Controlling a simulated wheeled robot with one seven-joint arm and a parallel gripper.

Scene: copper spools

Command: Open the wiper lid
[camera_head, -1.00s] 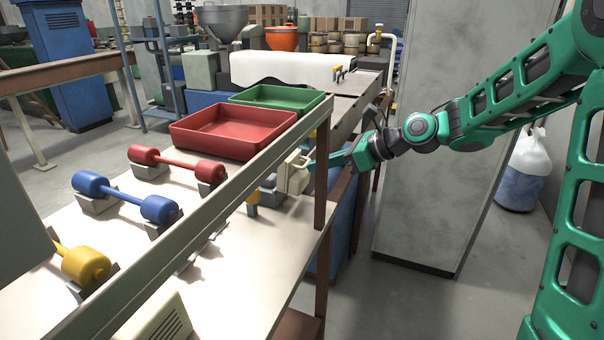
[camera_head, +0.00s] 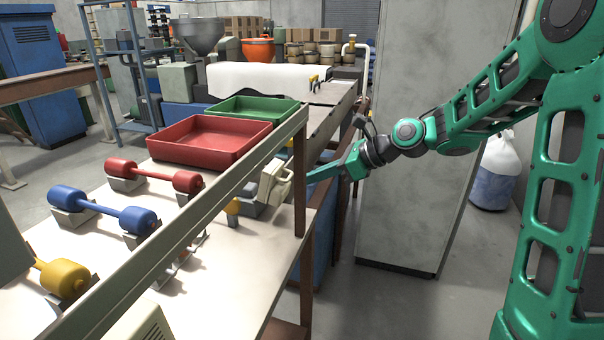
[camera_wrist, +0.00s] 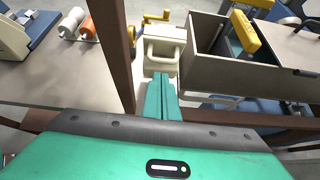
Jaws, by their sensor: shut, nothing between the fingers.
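The wiper is a small cream box with a lid and a loop handle (camera_head: 274,182), at the right edge of the workbench behind the brown post. It also shows in the wrist view (camera_wrist: 163,48), with the handle on the side facing me. The lid looks tilted in the head view; how far open it is, I cannot tell. My green gripper (camera_head: 309,178) is at the right of the post, pointing left at the box. In the wrist view its fingers (camera_wrist: 161,76) are together and empty, just short of the box's near side; contact is unclear.
A brown post (camera_head: 300,180) and a long rail (camera_head: 190,235) stand close to the gripper. A grey open bin (camera_wrist: 235,75) adjoins the box at right. Red (camera_head: 210,139) and green (camera_head: 255,108) trays and several coloured spools are on the bench (camera_head: 215,265). A tall grey cabinet (camera_head: 425,150) stands at right.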

